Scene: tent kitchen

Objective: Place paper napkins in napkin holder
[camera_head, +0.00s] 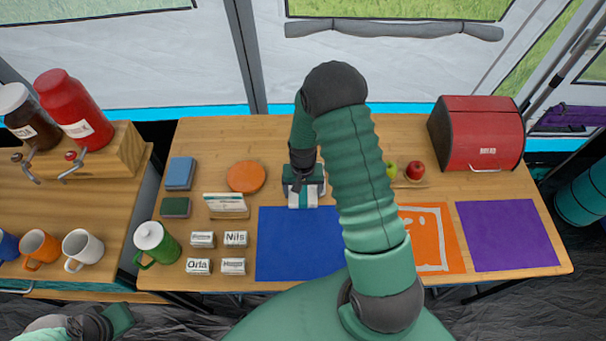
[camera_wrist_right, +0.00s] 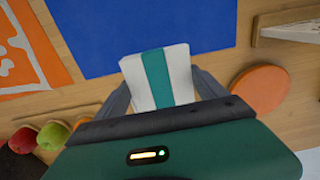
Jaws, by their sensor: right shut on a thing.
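My right gripper (camera_head: 302,190) is over the wooden table, near the far edge of the blue mat. It is shut on the paper napkins (camera_head: 302,200), a white stack with a teal stripe. In the right wrist view the napkins (camera_wrist_right: 158,78) sit between both fingers. A wooden stand with an upright white and teal panel (camera_head: 226,206), probably the napkin holder, stands left of the gripper. Part of it shows at the upper right of the right wrist view (camera_wrist_right: 285,30). My left gripper (camera_head: 118,318) is low at the left, away from the table; its jaws are unclear.
Blue (camera_head: 290,245), orange and purple mats (camera_head: 508,235) line the front. Name blocks (camera_head: 235,239) and a green mug (camera_head: 155,243) are at the left. Apples (camera_head: 415,170) and a red bread box (camera_head: 478,135) are right.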

